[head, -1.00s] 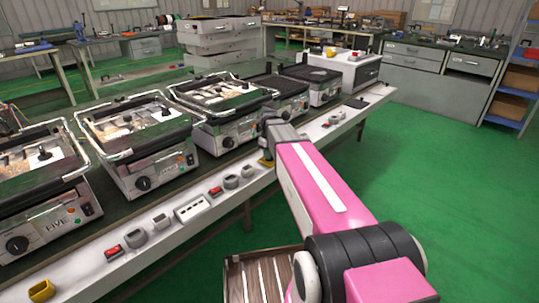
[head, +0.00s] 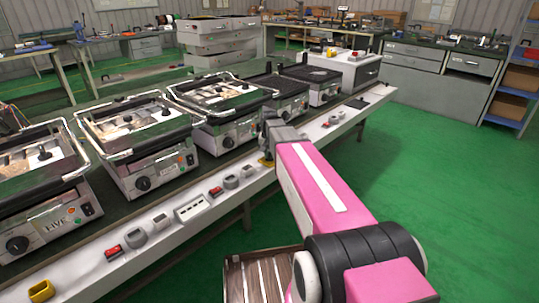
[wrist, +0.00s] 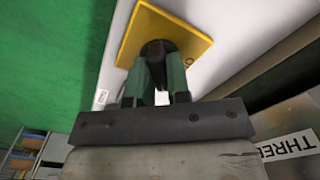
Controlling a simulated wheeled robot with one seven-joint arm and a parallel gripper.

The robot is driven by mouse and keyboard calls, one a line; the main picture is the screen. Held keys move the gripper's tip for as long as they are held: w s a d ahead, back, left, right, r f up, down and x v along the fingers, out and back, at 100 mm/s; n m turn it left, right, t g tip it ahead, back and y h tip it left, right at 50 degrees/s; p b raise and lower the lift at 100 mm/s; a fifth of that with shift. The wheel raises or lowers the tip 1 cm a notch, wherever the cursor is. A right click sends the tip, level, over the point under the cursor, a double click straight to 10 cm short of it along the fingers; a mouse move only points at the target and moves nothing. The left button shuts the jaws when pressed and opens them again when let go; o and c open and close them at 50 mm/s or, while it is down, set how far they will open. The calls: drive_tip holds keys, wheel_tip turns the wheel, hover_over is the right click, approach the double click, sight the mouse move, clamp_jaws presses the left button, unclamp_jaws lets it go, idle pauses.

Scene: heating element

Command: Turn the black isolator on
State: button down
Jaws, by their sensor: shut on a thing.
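The black isolator is a black rotary knob (wrist: 158,48) on a square yellow plate (wrist: 188,38), fixed to the white front strip of the bench. My gripper (wrist: 161,68) reaches the knob in the wrist view, with its green fingers on either side of it, shut on it. Only the knob's end shows, so its turned position cannot be read. In the head view a small part of the yellow plate (head: 265,162) shows beside my gripper, and my arm hides the rest.
Panel grills (head: 145,170) stand in a row on the bench behind the strip. Red switches (head: 113,253), grey sockets and another yellow plate (head: 41,290) sit along the strip. A label reading "THREE" (wrist: 288,147) is at the wrist view's right. The green floor on the right is clear.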

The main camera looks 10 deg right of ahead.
sight(269, 154)
drive_tip(key=m, duration=0.3)
drive_tip(key=shift+m, duration=2.3)
drive_tip(key=c, duration=1.1)
unclamp_jaws()
drive_tip(key=shift+r, duration=0.1)
wheel_tip(269, 154, up, 11)
drive_tip(key=shift+f, duration=0.15)
